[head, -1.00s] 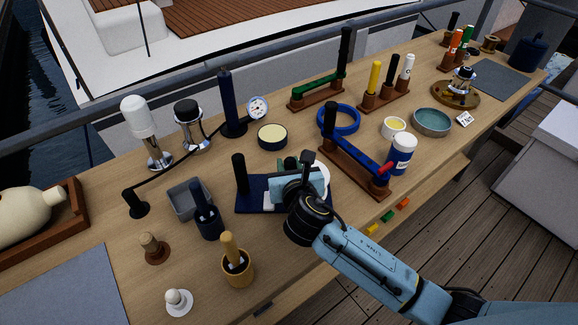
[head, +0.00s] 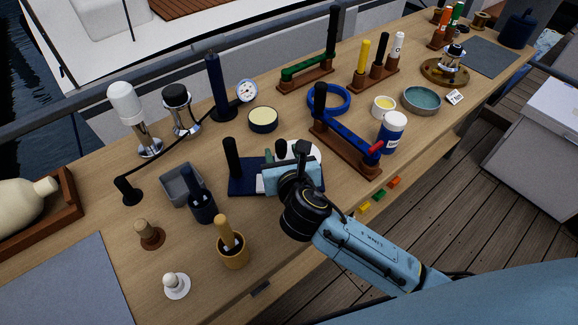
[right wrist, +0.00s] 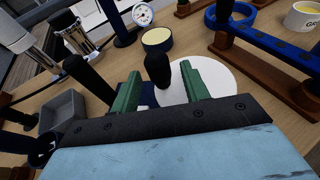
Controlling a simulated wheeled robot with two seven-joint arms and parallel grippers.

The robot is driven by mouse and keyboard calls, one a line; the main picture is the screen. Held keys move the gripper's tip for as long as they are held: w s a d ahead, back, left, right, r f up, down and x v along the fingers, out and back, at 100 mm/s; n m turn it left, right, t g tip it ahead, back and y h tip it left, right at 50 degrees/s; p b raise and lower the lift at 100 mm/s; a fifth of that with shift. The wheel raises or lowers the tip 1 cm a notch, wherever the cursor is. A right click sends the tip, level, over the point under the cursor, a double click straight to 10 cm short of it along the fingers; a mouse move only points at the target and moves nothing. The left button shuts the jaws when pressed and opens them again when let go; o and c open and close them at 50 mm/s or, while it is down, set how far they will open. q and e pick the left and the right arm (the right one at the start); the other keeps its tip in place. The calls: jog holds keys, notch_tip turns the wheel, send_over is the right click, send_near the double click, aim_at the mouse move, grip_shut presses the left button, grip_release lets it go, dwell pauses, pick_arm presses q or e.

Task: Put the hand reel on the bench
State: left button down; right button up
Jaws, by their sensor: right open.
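My right gripper (head: 280,160) is over the navy board on the table, its two green fingers apart. In the right wrist view the open gripper (right wrist: 162,82) has a dark upright handle (right wrist: 158,70) between its fingers, with a gap showing on both sides. A white disc (right wrist: 210,78) lies just beyond the handle. Which thing is the hand reel I cannot tell for certain; this handle may be part of it, and its lower end is hidden by the gripper. The bench is the long wooden table (head: 95,215). My left gripper is not in view.
The navy board (head: 240,188) bears another black post (head: 231,157). Bare wood shows near the front edge.

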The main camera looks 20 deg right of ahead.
jog(key=v, duration=0.8)
jog(key=shift+s+p, duration=0.25)
jog(key=shift+p, duration=0.15)
jog(key=shift+r, duration=0.1)
